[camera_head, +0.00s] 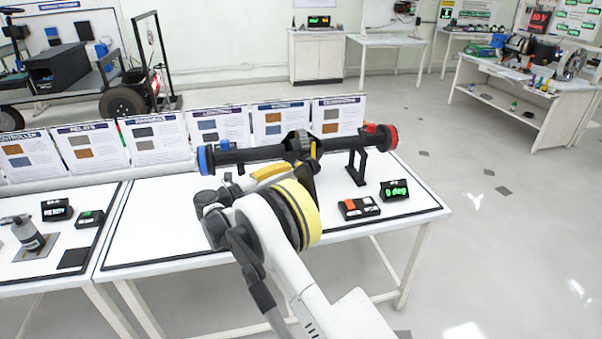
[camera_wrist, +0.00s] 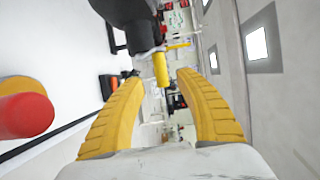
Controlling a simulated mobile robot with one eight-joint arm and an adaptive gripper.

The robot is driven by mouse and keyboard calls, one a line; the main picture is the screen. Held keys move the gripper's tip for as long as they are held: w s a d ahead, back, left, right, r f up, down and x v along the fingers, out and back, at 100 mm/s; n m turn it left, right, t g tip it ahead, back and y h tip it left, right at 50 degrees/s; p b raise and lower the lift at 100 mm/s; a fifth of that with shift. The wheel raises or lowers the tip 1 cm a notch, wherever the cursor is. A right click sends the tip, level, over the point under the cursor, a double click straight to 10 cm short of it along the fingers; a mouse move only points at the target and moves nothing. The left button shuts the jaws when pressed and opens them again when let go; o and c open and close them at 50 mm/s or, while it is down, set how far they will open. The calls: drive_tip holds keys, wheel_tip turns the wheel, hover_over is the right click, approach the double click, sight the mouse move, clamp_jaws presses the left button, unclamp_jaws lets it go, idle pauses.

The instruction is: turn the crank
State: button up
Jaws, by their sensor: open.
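The crank's yellow handle (camera_wrist: 160,69) shows in the wrist view, on a dark part (camera_wrist: 128,10) at the top. My gripper (camera_wrist: 160,78) is open, its two curved yellow fingers apart on either side of the handle's end. I see no contact, and I cannot tell how deep the handle lies between the tips. In the head view my gripper (camera_head: 272,171) is partly hidden by my wrist, just in front of the rig's black shaft (camera_head: 248,154). The shaft has a blue left end, a red right end and a toothed wheel (camera_head: 300,144) near the middle.
The rig stands on a white table (camera_head: 160,220). A display (camera_head: 393,190) reads 0 deg beside a small box with an orange part (camera_head: 358,208). A row of cards lines the back edge. A red knob (camera_wrist: 24,115) is close at left in the wrist view.

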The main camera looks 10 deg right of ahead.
sight(301, 170)
drive_tip(key=b+x, duration=0.1)
drive_tip(key=x, duration=0.5)
drive_tip(key=shift+w, duration=0.1)
clamp_jaws()
